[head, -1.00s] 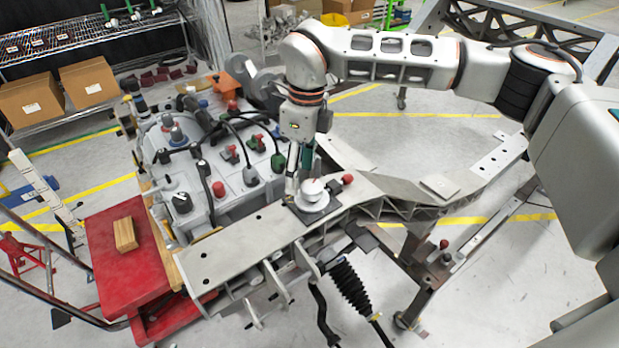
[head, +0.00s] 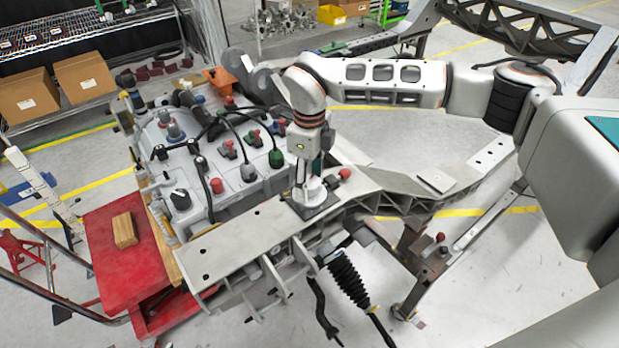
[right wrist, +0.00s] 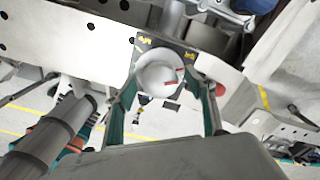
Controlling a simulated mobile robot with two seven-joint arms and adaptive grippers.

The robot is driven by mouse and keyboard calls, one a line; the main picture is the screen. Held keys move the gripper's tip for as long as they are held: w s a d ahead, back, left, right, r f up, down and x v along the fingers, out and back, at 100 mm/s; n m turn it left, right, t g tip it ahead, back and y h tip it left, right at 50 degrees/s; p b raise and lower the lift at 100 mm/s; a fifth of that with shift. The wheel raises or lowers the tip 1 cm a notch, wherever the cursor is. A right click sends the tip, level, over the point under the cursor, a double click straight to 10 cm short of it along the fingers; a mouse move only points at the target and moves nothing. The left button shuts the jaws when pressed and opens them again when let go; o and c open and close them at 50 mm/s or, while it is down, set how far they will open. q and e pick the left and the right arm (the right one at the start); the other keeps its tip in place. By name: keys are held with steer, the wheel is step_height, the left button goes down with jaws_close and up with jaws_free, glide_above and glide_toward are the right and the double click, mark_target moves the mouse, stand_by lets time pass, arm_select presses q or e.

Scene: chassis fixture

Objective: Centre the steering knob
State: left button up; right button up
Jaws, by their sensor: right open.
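The white round steering knob (head: 314,189) stands on a dark plate (head: 313,209) on the grey chassis beam. It also shows in the right wrist view (right wrist: 157,78), with a red mark on its right side. The plate there carries yellow markings (right wrist: 143,40). My right gripper (head: 306,186) points down at the knob and partly hides it in the head view. In the right wrist view its two teal-sided fingers (right wrist: 165,88) are apart, one on each side of the knob. I cannot tell whether they touch it. My left gripper is not in view.
A red knob (head: 344,174) sits close to the right of the steering knob. A grey engine block with cables (head: 205,150) stands to the left. A red cart (head: 110,235) bears a wooden block (head: 124,233). A black ribbed boot (head: 346,280) hangs below the beam.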

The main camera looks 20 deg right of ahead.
steer(key=c, duration=1.1)
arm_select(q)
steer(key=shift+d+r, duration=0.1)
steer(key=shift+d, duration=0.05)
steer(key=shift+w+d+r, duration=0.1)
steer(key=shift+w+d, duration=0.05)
arm_select(e)
steer(key=shift+m, duration=0.3)
